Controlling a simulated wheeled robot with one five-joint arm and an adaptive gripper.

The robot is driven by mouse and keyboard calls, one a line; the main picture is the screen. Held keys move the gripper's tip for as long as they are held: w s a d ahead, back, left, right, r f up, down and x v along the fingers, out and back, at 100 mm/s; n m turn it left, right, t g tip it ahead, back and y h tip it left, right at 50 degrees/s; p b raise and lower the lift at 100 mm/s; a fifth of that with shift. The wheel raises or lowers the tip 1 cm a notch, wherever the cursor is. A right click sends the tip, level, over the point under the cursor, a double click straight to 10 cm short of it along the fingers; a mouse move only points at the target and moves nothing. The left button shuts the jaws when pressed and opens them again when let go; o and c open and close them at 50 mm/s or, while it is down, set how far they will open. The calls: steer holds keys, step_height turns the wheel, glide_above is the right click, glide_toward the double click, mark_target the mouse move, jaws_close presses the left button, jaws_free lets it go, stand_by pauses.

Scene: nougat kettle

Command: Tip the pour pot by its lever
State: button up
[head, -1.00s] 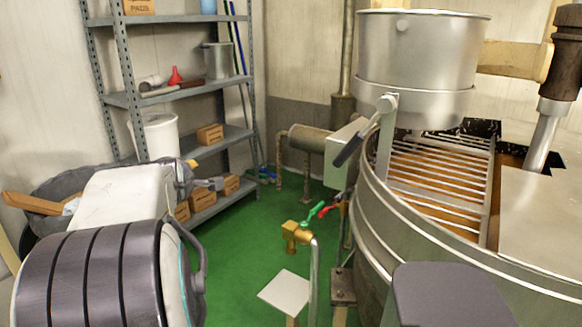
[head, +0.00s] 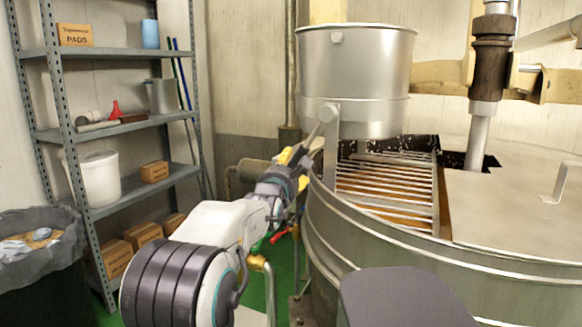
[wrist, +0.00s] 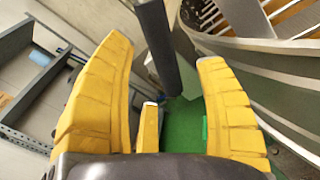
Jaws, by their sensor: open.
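The pour pot (head: 352,75) is a steel bucket, upright on its bracket above the kettle's rim in the head view. Its lever (head: 315,133) runs down and left from the pivot toward my gripper (head: 293,157), which hides the grip end there. In the wrist view the lever's dark grip (wrist: 157,42) lies in the gap between the yellow fingers of my gripper (wrist: 166,56). The fingers stand apart, with space showing on either side of the grip.
The large steel kettle (head: 400,258) with a slatted grate (head: 388,190) fills the right side. A shelf rack (head: 75,130) and a grey bin (head: 38,270) stand at left. A red-handled tap (head: 280,236) sits low beside my arm, over green floor.

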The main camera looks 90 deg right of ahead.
mark_target(290, 165)
steer(key=shift+p+x, duration=0.3)
steer(key=shift+x, duration=2.25)
steer(key=shift+c, duration=0.3)
steer(key=c, duration=1.2)
steer(key=shift+c, duration=0.2)
steer(key=shift+d+r, duration=0.1)
jaws_close()
jaws_free()
steer(key=shift+w+r+m, duration=0.25)
steer(key=shift+m, duration=0.05)
